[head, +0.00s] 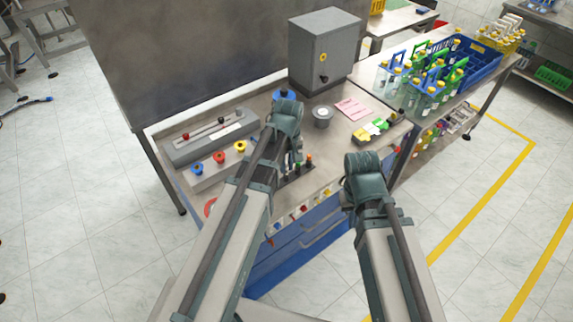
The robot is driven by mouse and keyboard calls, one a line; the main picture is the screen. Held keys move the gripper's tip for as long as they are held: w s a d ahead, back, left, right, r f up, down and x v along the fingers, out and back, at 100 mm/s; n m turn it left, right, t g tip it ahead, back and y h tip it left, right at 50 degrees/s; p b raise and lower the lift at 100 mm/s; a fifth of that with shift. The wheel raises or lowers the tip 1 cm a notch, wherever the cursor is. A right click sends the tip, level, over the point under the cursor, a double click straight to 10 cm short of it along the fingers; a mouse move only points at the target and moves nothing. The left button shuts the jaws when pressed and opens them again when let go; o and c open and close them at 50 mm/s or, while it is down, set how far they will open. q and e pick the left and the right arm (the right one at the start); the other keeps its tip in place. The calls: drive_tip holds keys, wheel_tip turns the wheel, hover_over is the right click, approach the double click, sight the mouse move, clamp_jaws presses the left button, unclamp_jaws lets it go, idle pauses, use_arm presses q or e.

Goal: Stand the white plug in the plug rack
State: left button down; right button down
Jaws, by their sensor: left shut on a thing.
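The plug rack (297,172) is a dark strip near the front edge of the workbench, with plugs standing in it, a green one and an orange one among them. My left arm covers part of it. My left gripper (296,152) points down just behind the rack, close to the plugs. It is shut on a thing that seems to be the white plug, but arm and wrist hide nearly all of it. My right gripper (363,162) hangs beyond the bench's front right edge, away from the rack. Its fingers are hidden behind its wrist.
Red, blue and yellow round knobs (219,157) and a grey slider box (212,137) are at the left. A grey cabinet (325,48) stands at the back. Bottle crates (470,75) fill the side table.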

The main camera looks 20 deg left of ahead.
use_arm(q)
drive_tip(key=shift+f+b, duration=0.7)
drive_tip(key=shift+f, duration=0.1)
drive_tip(key=c, duration=0.7)
unclamp_jaws()
drive_tip(key=shift+c, duration=0.2)
drive_tip(key=shift+r, duration=0.15)
wheel_tip(320, 180, up, 14)
drive_tip(key=p, duration=1.3)
drive_tip(key=shift+s+d+f+p, duration=0.25)
drive_tip(key=shift+p, duration=0.15)
